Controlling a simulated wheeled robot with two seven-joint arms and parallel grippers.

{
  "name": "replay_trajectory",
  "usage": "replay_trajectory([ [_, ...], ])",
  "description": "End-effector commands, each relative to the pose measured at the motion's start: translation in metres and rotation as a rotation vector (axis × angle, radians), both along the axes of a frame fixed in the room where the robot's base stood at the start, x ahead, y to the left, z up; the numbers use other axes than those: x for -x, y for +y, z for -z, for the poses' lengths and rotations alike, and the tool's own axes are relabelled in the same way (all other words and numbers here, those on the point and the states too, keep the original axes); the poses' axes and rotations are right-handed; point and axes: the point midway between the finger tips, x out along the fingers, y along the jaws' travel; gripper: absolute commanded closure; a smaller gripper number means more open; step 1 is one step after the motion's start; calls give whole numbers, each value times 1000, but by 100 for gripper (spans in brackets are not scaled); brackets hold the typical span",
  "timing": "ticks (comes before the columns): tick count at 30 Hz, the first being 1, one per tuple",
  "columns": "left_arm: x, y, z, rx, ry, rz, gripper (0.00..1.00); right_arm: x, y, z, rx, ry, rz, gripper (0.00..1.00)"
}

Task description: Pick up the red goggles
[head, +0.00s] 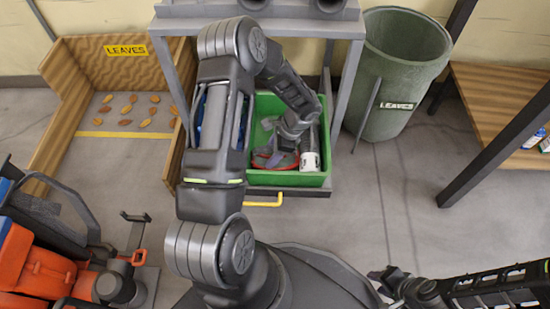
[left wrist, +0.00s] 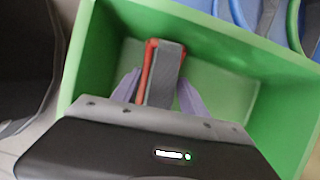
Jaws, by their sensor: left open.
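The red goggles (head: 286,162) lie in the green crate (head: 318,181), partly hidden by my left arm and gripper. In the left wrist view the goggles (left wrist: 151,56) show as a red edge with a grey band, inside the green crate (left wrist: 225,40). My left gripper (head: 271,152) reaches down into the crate. In the left wrist view its two purple-grey fingers (left wrist: 158,82) are apart, one on each side of the red and grey piece. I cannot tell whether they touch it. My right gripper (head: 394,281) is low at the right, away from the crate; its jaw state is unclear.
The crate stands on a grey cart with a yellow handle (head: 265,203). Blue items are beside the crate, mostly behind my arm. A green leaves bin (head: 402,60) stands to the right, a wooden leaves bay (head: 110,70) to the left. Floor at the right is clear.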

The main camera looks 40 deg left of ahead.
Motion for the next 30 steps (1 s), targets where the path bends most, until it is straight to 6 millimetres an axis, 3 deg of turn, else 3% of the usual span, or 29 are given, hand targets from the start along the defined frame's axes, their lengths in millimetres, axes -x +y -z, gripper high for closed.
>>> replay_trajectory([
  [11,0,0,1,0,0,0,49,0,0,1,0,0,0,64],
  [30,0,0,1,0,0,0,100,0,0,1,0,0,0,64],
])
